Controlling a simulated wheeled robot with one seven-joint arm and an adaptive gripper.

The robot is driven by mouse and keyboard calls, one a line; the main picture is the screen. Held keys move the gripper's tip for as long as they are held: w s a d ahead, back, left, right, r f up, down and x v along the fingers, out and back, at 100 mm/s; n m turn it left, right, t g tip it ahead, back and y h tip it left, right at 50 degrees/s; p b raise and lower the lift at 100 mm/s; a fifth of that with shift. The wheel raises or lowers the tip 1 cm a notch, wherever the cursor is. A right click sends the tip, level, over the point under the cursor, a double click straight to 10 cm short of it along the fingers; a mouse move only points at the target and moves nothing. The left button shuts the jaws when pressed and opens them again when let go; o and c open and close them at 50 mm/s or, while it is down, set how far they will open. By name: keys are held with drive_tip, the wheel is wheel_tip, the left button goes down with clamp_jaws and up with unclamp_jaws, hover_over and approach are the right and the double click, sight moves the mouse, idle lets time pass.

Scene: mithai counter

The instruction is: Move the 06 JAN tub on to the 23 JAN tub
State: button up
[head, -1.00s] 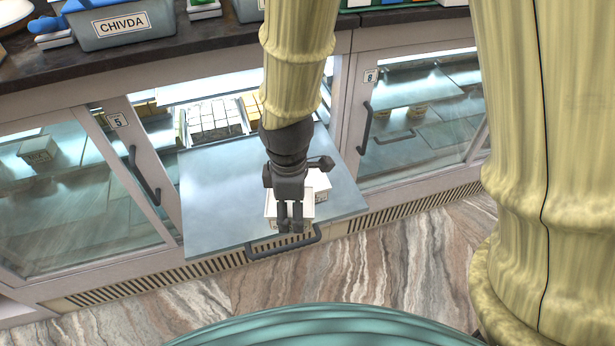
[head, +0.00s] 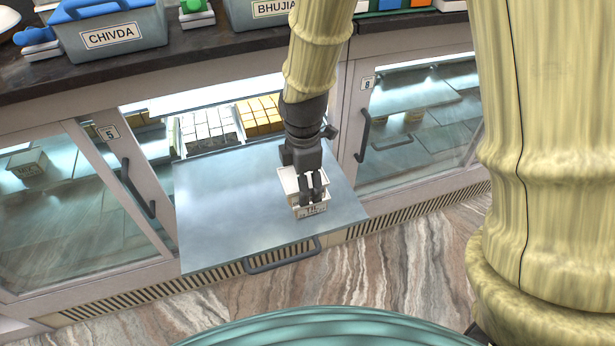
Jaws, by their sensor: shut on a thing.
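My gripper (head: 312,195) points down over the lowered glass-grey door panel and is shut on a white tub (head: 287,181), taken to be the 06 JAN tub. A second white tub (head: 313,211), taken to be the 23 JAN tub, shows just below it, with dark print on its front. The held tub appears right above or on this lower one; I cannot tell whether they touch. The fingers cover much of both tubs, and the dates are too small to read.
The open door panel (head: 225,215) is otherwise bare, with a grey handle (head: 283,256) at its front edge. Behind it, trays of white (head: 208,128) and yellow sweets (head: 260,115) sit inside the cabinet. A CHIVDA bin (head: 112,38) stands on the dark counter above.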

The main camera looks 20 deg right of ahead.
drive_tip(key=w+d, duration=0.2)
drive_tip(key=w, duration=0.1)
drive_tip(key=shift+w+f+p, duration=0.1)
drive_tip(key=shift+f+p, duration=0.1)
drive_tip(key=shift+p, duration=0.1)
drive_tip(key=shift+f+p, duration=0.5)
drive_tip(key=shift+f, duration=1.25)
drive_tip(key=shift+f, duration=0.45)
drive_tip(key=o, duration=1.1)
drive_tip(key=shift+r+b, duration=1.05)
drive_tip(key=shift+r, duration=5.45)
